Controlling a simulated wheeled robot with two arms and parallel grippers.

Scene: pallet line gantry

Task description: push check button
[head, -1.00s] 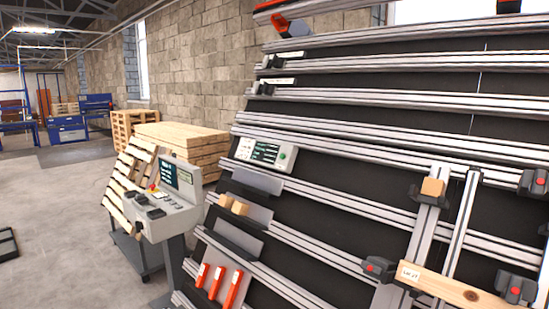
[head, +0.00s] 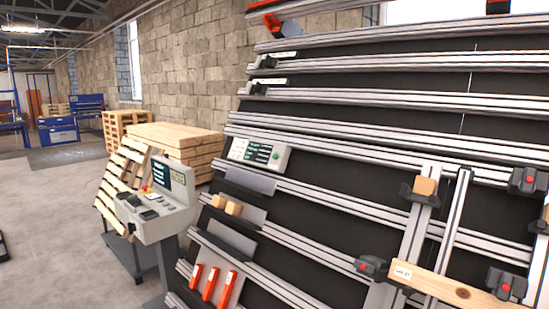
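A small grey box (head: 257,153) with a dark display and a round green button (head: 275,156) on its right end is mounted on a rail of the tilted gantry, left of the middle of the head view. No lettering near the button is readable. A grey control console (head: 160,207) with a dark screen, several dark controls and a small red knob stands on a post left of the gantry. Which button is the check button cannot be told from labels. Neither of my grippers is in view.
The tilted gantry has long aluminium rails (head: 350,142) over black panels. Clamps with red buttons (head: 506,287) hold a wooden board (head: 445,284) at the right. Orange-red tools (head: 211,283) sit low on a plate. Stacked pallets (head: 175,138) stand behind the console. Floor at left is mostly clear.

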